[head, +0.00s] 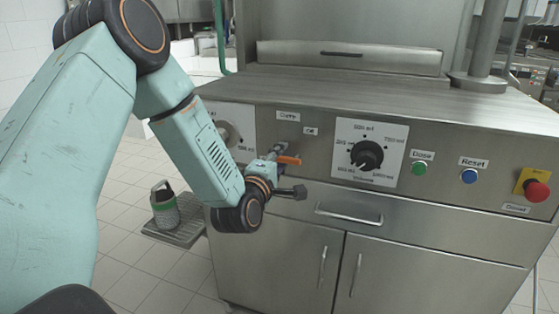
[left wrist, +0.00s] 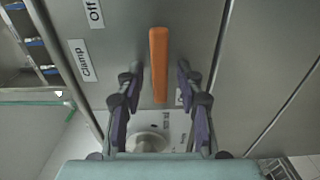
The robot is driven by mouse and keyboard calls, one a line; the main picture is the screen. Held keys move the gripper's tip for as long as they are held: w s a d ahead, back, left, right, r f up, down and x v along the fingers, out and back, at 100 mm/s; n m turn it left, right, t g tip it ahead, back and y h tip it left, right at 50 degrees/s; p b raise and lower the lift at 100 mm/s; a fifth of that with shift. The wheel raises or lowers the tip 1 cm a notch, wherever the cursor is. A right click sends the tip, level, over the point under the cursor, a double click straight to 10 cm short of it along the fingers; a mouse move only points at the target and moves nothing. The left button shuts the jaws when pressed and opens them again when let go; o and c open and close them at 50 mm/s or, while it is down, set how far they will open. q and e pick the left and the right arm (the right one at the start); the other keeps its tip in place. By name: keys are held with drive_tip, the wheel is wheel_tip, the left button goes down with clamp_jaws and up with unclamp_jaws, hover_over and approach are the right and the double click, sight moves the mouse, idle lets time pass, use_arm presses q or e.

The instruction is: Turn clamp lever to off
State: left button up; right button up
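The orange clamp lever (head: 289,160) sticks out of the machine's steel front panel and points right in the head view. The Clamp label (head: 288,116) and the Off label (head: 310,131) sit above it. In the left wrist view the lever (left wrist: 159,62) stands lengthwise between the fingers, with the Clamp label (left wrist: 82,60) and Off label (left wrist: 94,13) to its left. My left gripper (head: 277,158) is at the lever; in the wrist view it (left wrist: 160,84) is open, one finger each side, with gaps showing. My right gripper is not in view.
A dial (head: 367,155), a green button (head: 419,168), a blue button (head: 469,176) and a red button (head: 536,191) lie right of the lever. A drawer handle (head: 349,213) is below. A grey-green container (head: 163,205) stands on a side tray (head: 190,235) at left.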

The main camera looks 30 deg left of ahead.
use_arm(q)
drive_tip(key=shift+c, duration=0.4)
clamp_jaws()
